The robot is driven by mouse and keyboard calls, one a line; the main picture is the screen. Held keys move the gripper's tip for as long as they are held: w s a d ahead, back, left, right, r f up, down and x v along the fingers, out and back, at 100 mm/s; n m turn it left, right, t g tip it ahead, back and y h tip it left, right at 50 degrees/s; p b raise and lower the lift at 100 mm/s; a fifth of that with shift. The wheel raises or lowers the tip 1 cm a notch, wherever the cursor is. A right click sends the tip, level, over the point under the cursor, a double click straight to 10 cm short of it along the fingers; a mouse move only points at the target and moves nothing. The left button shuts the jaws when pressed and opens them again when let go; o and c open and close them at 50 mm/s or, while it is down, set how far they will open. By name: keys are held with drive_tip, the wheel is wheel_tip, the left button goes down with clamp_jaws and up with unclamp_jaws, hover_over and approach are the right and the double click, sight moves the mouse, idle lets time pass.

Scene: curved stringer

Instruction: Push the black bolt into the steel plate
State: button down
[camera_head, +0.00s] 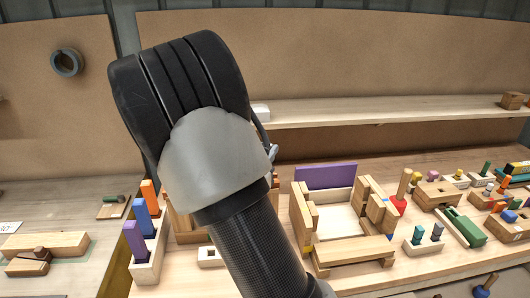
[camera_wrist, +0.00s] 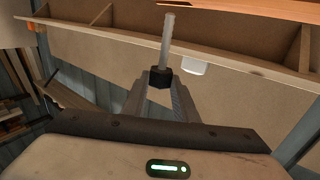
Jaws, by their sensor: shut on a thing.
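My gripper (camera_wrist: 160,88) is shut on a black piece (camera_wrist: 159,78) in the wrist view, which looks like the bolt's head. A pale grey round shaft (camera_wrist: 168,40) stands out from it, pointing up in the picture, away from the gripper. The shaft's far end shows nothing touching it. In the head view my arm's large dark wrist covers the middle left and hides my gripper and the held piece. I cannot make out a steel plate for certain in either view.
A wooden shelf (camera_head: 400,110) runs along the back board. The table holds wooden frames, a purple block (camera_head: 325,176), an upright-block tray (camera_head: 147,262) and several peg toys at right. A grey ring (camera_head: 66,62) hangs at left. A pale piece (camera_wrist: 194,66) shows beyond the shaft.

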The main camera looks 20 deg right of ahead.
drive_tip(key=shift+f+b, duration=3.3)
drive_tip(key=shift+f, duration=0.5)
drive_tip(key=c, duration=1.3)
unclamp_jaws()
drive_tip(key=shift+c, duration=0.2)
drive_tip(key=v, duration=1.7)
drive_tip(key=shift+a+r, duration=0.2)
drive_tip(key=shift+s, duration=0.1)
